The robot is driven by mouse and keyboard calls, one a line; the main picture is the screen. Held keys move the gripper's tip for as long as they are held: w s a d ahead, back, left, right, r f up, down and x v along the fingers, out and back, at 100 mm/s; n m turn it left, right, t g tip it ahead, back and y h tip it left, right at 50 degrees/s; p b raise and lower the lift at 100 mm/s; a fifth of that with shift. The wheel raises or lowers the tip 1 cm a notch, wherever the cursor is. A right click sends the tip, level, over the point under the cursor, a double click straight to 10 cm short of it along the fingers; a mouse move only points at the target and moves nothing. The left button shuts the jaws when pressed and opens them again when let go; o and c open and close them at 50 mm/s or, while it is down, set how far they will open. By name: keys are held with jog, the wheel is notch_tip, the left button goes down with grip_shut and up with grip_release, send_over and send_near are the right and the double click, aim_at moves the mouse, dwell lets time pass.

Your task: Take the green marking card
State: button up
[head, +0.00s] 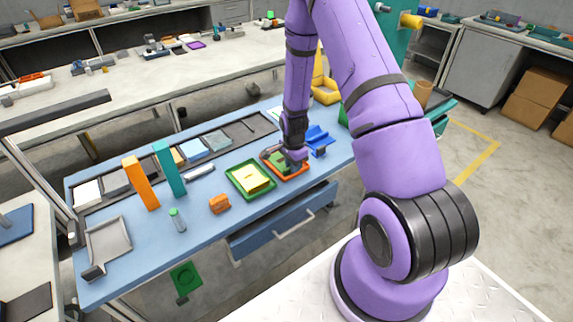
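A dark green flat piece, seemingly the green marking card (283,170), lies in an orange-red tray (293,178) on the blue table. My gripper (287,163) points down at this tray, right over the green piece, and hides part of it. Whether they touch I cannot tell. The fingers are small and dark, so I cannot make out whether they are open or shut. Left of it, a green tray (237,184) holds yellow cards (254,179).
A blue holder (317,138) stands close to the right of my gripper. An orange block (220,203), a capped bottle (177,219), and upright orange (141,183) and teal (169,168) pieces stand to the left. A drawer (284,221) sits below the table's front edge.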

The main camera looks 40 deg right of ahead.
jog(key=shift+c, duration=0.2)
grip_shut()
jog(key=shift+r, duration=0.15)
jog(key=shift+r, duration=0.55)
jog(key=shift+s+r, duration=0.3)
jog(key=shift+r, duration=0.3)
jog(key=shift+s+r, duration=0.25)
jog(key=shift+r, duration=0.3)
jog(key=s+a+r, duration=0.1)
jog(key=s, duration=1.3)
jog(key=shift+s+a+r, duration=0.2)
jog(key=shift+s+a, duration=0.05)
jog(key=shift+s, duration=0.15)
jog(key=shift+c, duration=1.1)
grip_release()
grip_shut()
